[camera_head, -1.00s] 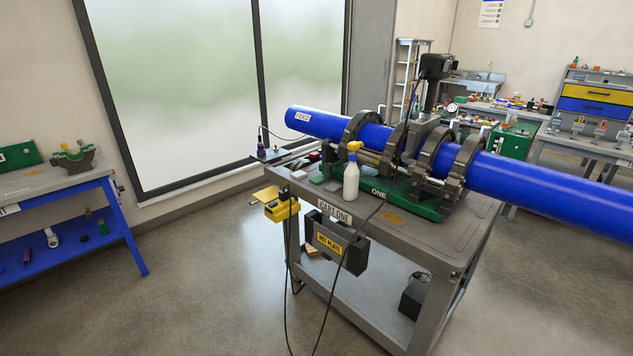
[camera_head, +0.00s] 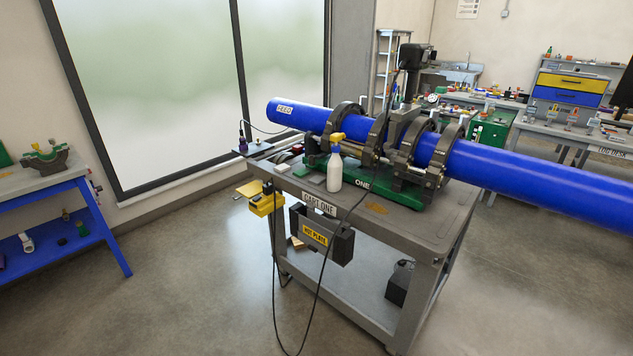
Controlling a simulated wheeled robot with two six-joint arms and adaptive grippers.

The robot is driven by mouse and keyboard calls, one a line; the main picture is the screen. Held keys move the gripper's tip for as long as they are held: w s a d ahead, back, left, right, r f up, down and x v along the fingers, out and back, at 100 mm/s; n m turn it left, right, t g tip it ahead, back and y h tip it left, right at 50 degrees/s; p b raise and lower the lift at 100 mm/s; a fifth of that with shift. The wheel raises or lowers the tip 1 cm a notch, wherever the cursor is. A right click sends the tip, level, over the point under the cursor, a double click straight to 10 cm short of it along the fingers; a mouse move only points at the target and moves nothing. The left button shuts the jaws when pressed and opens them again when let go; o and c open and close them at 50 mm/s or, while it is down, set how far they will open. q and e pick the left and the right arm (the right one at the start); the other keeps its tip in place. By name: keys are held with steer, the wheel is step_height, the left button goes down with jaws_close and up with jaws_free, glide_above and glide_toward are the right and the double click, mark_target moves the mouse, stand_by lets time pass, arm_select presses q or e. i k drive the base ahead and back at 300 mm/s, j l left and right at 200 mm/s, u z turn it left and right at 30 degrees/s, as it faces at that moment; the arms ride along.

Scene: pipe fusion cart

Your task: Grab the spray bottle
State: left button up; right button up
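The spray bottle (camera_head: 334,172) is white with a yellow trigger head. It stands upright on the top of the grey cart (camera_head: 440,222), near the cart's front edge. The green base (camera_head: 405,196) of the pipe fusion machine is close behind it and to its right. Nothing covers the bottle from this side. Neither of my grippers shows in the head view.
A long blue pipe (camera_head: 520,175) lies in the machine's clamps and sticks out far to the right. A yellow holder (camera_head: 264,204), a hot plate holder (camera_head: 318,236) and a black cable hang at the cart's front. A blue workbench (camera_head: 75,228) stands left. The floor between is clear.

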mark_target(334, 180)
steer(key=i+j+z, duration=0.3)
steer(key=i+j, duration=1.05)
steer(key=j, duration=0.1)
